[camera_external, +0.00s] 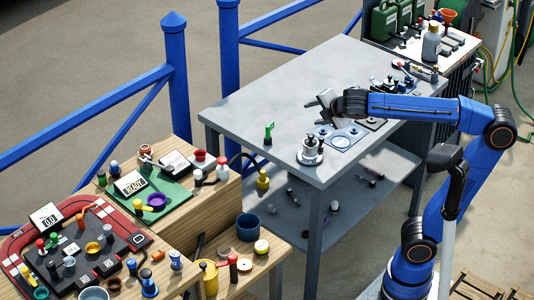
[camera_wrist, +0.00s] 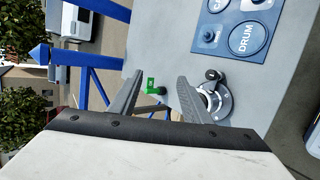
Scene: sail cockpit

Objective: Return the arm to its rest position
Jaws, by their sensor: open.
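My gripper (camera_external: 326,100) is at the end of my blue arm, above the grey table (camera_external: 270,80) in the external view. In the wrist view my gripper (camera_wrist: 160,92) shows two dark fingers spread apart with nothing between them held. My arm reaches out to the left from its base at lower right, with the forearm roughly level over the table. A small green upright piece (camera_external: 268,134) stands on the table below and left of my gripper; it also shows between and beyond the fingers in the wrist view (camera_wrist: 150,84).
A metal winch-like drum (camera_external: 310,152) stands at the table's near edge, beside blue plates (camera_external: 342,136), one marked DRUM in the wrist view (camera_wrist: 250,38). Wooden benches with small parts (camera_external: 215,215) are at lower left. Green cans (camera_external: 384,22) stand at the back. Blue railings (camera_external: 175,80) run behind.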

